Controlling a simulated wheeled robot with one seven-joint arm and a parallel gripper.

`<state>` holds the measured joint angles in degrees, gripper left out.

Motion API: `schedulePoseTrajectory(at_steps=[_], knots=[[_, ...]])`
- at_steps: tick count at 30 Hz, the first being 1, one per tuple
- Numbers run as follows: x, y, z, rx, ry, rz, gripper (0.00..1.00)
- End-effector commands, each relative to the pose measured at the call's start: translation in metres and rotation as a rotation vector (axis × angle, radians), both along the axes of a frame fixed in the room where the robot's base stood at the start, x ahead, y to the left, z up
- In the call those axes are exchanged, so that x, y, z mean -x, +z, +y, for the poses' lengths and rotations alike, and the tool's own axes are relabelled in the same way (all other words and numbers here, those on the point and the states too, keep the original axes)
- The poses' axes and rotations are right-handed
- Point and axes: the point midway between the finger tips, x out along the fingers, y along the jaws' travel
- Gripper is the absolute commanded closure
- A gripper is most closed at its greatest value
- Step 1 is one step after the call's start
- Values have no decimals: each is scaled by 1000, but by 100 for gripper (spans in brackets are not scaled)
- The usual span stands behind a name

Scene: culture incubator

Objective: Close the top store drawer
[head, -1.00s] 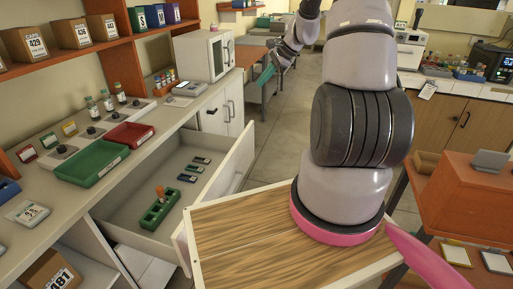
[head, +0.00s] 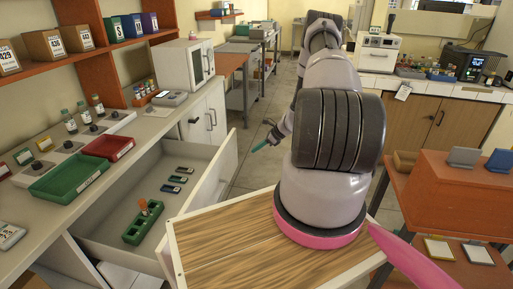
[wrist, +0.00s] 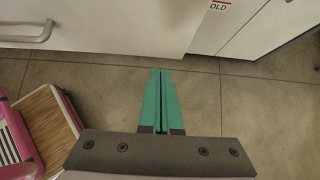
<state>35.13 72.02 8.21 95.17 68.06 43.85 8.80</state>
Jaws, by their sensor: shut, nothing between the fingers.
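The top store drawer (head: 207,197) is pulled out from under the left counter in the head view. It holds a green rack (head: 143,222) with an orange-topped item and several small dark slides (head: 174,189). In the wrist view, a white front with a metal handle (wrist: 30,33) shows at the upper left, probably this drawer's front. My gripper (head: 262,146) is beyond the drawer's front, over the aisle in the head view. In the wrist view its green fingers (wrist: 161,75) are together and empty, above the floor, apart from the white panel.
On the counter are a green tray (head: 70,183), a red tray (head: 108,147), bottles and a white oven-like box (head: 187,62). An orange-brown stand (head: 462,190) is at the right. The aisle floor (head: 250,172) beyond the drawer is clear.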

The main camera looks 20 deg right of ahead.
Motion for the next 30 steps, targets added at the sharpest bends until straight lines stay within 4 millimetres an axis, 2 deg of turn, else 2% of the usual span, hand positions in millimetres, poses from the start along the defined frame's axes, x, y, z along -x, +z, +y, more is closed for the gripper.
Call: schedulePoseTrajectory(at_steps=[3,9,13,18,30], knots=[[-11,-20,17,-1,2,2,100],[-30,-46,40,-1,3,-1,100],[-42,-44,55,1,4,-2,100],[-50,-44,64,1,1,-1,100],[-52,-43,66,1,1,-1,100]])
